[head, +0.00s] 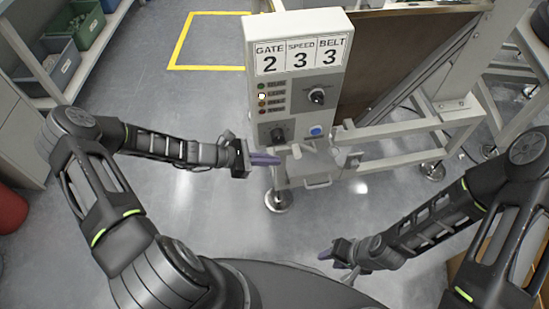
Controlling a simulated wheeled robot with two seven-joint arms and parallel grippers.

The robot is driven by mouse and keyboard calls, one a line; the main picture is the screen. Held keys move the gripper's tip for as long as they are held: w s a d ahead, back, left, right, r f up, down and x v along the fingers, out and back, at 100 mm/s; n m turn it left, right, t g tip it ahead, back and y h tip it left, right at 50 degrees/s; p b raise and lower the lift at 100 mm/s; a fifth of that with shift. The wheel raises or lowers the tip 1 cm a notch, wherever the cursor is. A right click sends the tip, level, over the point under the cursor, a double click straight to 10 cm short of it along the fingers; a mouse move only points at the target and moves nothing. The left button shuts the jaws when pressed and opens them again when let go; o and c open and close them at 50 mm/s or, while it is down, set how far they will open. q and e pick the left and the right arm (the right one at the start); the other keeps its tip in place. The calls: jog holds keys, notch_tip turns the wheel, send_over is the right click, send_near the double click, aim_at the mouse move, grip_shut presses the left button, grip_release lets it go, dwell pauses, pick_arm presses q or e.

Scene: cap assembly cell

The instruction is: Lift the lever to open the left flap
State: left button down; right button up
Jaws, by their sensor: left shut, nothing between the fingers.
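My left gripper (278,160) is shut and empty, its purple fingers pointing right, just below the lower left corner of the control box (253,75). The fingertips are close to pale beige fittings (297,153) under the box; I cannot tell whether they touch. I cannot tell for sure which of these small fittings is the lever. A pale flap-like part (318,182) hangs below them on the frame; whether it is the left flap is unclear. My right gripper (325,254) is low at the centre right, away from the machine, and its jaw gap is not clear.
The box shows GATE 2, SPEED 3, BELT 3, with black knobs (317,96) and a blue button (316,132). A brown sloping conveyor (385,55) on a pale frame stands at right. Shelves with bins (62,62) are at left. The floor at centre left is clear.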

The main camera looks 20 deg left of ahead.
pick_arm(q)
jog(key=s+a+r+p, duration=0.2)
jog(key=s+a+r, duration=0.1)
jog(key=a+r, duration=0.3)
jog(key=shift+r, duration=0.8)
jog(key=s+f+m+g+y+p, duration=0.2)
jog(key=s+f+m+g+y, duration=0.25)
jog(key=s+f+m, duration=0.4)
jog(key=s+d+r+m+y+p, duration=0.1)
jog(key=s+d+r+m+p, duration=0.2)
jog(key=s+d+m+p, duration=0.1)
jog(key=s+d+r+m+y+p, duration=0.2)
jog(key=s+d+m+p, duration=0.3)
jog(key=d+m, duration=0.4)
jog(key=shift+s+d+r+g, duration=0.45)
jog(key=shift+s+d+r, duration=0.35)
jog(key=shift+d, duration=0.4)
